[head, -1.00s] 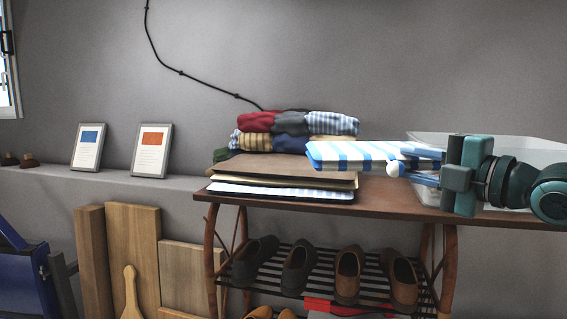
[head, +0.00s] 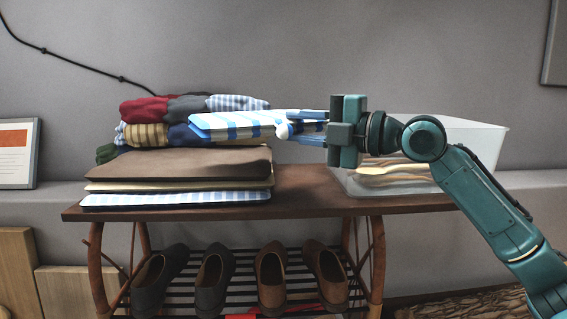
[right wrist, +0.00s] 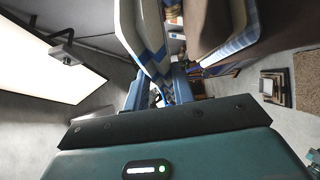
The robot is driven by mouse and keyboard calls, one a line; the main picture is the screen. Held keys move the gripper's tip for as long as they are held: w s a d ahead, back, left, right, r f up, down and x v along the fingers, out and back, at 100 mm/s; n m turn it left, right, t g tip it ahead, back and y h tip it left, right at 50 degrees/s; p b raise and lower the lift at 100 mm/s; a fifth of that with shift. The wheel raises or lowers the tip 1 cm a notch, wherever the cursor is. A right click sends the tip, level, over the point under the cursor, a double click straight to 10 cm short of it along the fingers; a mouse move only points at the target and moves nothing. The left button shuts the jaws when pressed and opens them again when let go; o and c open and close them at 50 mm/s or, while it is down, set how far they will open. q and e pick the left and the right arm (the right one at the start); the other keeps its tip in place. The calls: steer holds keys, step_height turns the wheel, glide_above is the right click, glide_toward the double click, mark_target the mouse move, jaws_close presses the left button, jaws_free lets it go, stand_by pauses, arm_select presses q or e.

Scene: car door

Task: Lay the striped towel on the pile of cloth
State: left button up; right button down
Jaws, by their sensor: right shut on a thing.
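The striped towel (head: 238,124), folded flat in blue and white, is held by my right gripper (head: 305,127), which is shut on its right edge. In the head view it hangs level above the right part of the cloth pile (head: 180,162), a stack of brown, beige and blue-checked folded cloths. The towel also shows in the right wrist view (right wrist: 145,35), with the pile's brown and checked edges (right wrist: 225,30) beside it. I cannot tell the exact gap between towel and pile. My left gripper is not in view.
Several rolled cloths (head: 150,110) are stacked behind the pile. The pile rests on a wooden shelf-table (head: 300,190). A clear bin (head: 465,135) with wooden utensils stands at the right. Shoes (head: 213,280) sit on the rack below. The tabletop between pile and bin is bare.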

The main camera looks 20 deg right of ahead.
step_height(320, 180, down, 6)
steer(key=shift+f, duration=0.25)
steer(key=shift+w+f, duration=0.1)
steer(key=shift+f+b, duration=0.15)
steer(key=shift+b, duration=0.2)
steer(key=c, duration=1.2)
jaws_free()
steer(key=shift+o, duration=0.2)
